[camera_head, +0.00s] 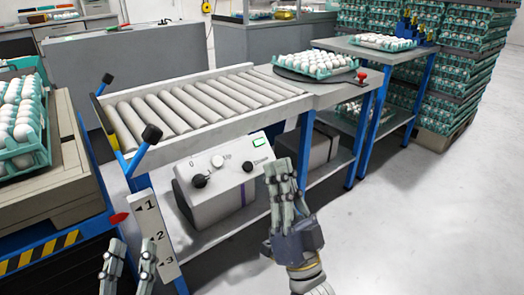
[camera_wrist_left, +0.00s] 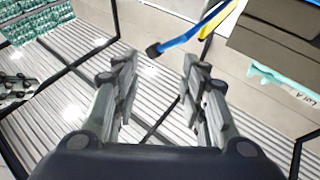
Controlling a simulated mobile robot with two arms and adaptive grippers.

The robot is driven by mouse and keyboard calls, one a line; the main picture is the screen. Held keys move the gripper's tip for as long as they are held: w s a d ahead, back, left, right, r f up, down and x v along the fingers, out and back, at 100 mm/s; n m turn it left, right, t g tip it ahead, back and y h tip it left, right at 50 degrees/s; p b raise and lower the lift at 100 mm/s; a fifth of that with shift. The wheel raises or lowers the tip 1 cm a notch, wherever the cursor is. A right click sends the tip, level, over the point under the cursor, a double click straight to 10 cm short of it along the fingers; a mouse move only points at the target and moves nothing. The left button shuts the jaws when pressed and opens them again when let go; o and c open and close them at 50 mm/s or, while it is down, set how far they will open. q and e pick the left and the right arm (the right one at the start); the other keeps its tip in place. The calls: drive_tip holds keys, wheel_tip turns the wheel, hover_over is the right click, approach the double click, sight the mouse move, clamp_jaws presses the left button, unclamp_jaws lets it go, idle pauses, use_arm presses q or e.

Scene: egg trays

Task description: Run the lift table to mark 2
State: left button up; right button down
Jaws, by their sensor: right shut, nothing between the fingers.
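The lift table (camera_head: 42,252) stands at the left, with a blue edge and a yellow-black stripe. A white scale plate (camera_head: 163,250) marked 1, 2, 3 from top to bottom stands beside it. The red pointer (camera_head: 120,217) is close to mark 1. A blue lever with a black knob (camera_head: 152,133) rises above the scale; a blue lever also shows in the left wrist view (camera_wrist_left: 190,35). My left gripper (camera_head: 128,262) is open and empty, below the lever beside the scale's lower part. My right gripper (camera_head: 280,170) is shut and empty, in front of the control box's right side.
A grey control box (camera_head: 215,203) with black knobs and a green-lit part sits under the roller conveyor (camera_head: 190,103). An egg tray (camera_head: 318,68) is at the conveyor's far end. Stacked egg trays (camera_head: 22,125) stand on the lift table's load. Floor at right is clear.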

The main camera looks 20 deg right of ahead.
use_arm(q)
wheel_tip(320, 180, down, 20)
drive_tip(key=s+a+g+y+p, duration=0.25)
drive_tip(key=g+p, duration=0.35)
drive_tip(key=g, duration=0.4)
drive_tip(key=s+a+f+g+y+p, duration=0.1)
drive_tip(key=s+a+f+g+p, duration=0.1)
drive_tip(key=s+f, duration=0.4)
drive_tip(key=s+a+f+g+y+p, duration=0.2)
drive_tip(key=s+f+g, duration=0.5)
drive_tip(key=s, duration=0.4)
drive_tip(key=shift+s+a+n+p, duration=0.15)
drive_tip(key=shift+a+n+p, duration=0.25)
drive_tip(key=shift+a+p, duration=0.5)
use_arm(e)
drive_tip(key=w+d+f+m+g, duration=0.3)
drive_tip(key=w+f+m+g, duration=0.1)
drive_tip(key=w, duration=0.5)
drive_tip(key=w+d+f+m+g+h, duration=0.1)
drive_tip(key=w+d+f+m+g, duration=0.2)
drive_tip(key=w, duration=0.6)
wheel_tip(320, 180, down, 3)
drive_tip(key=m+g, duration=0.1)
drive_tip(key=g, duration=0.1)
drive_tip(key=shift+w+g, duration=0.2)
drive_tip(key=shift+g, duration=0.1)
use_arm(q)
drive_tip(key=shift+d+r, duration=0.1)
drive_tip(key=shift+d, duration=0.1)
